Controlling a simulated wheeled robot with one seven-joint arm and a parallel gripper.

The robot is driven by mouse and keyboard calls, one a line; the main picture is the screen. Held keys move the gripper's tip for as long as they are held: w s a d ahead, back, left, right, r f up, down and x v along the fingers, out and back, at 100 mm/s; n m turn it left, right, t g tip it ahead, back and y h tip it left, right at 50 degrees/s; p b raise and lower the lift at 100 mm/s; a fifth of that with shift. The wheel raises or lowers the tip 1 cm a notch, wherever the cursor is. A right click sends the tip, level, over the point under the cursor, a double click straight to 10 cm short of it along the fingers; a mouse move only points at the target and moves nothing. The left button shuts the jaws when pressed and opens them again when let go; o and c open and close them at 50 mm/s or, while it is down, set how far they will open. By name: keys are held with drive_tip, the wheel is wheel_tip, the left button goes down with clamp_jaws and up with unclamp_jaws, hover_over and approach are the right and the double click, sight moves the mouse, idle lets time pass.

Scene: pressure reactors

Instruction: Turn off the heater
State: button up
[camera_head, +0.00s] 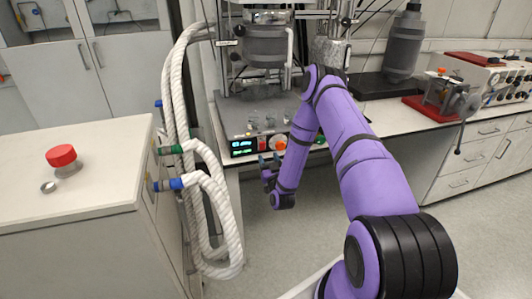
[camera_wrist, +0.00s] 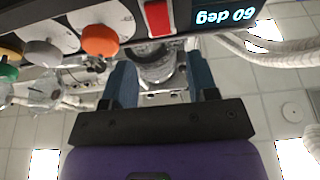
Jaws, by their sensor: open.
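The heater's front panel shows in the head view under the reactor, with lit green displays (camera_head: 243,147), a red switch (camera_head: 262,143) and an orange knob (camera_head: 278,142). In the wrist view the panel is upside down. Its display (camera_wrist: 225,14) reads "60 deg", with the red switch (camera_wrist: 158,17) beside it and the orange knob (camera_wrist: 100,40) to the left. My gripper (camera_head: 270,161) is just below and in front of the panel. Its blue fingers (camera_wrist: 161,76) are open and empty, apart from the switch. Whether the switch is on or off cannot be told.
White braided hoses (camera_head: 180,110) hang left of the heater, beside a white cabinet with a red button (camera_head: 61,156). A red-based device (camera_head: 440,100) stands on the right bench. The floor below is clear.

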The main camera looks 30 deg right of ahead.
drive_tip(key=shift+v, duration=2.3)
drive_tip(key=shift+r, duration=0.15)
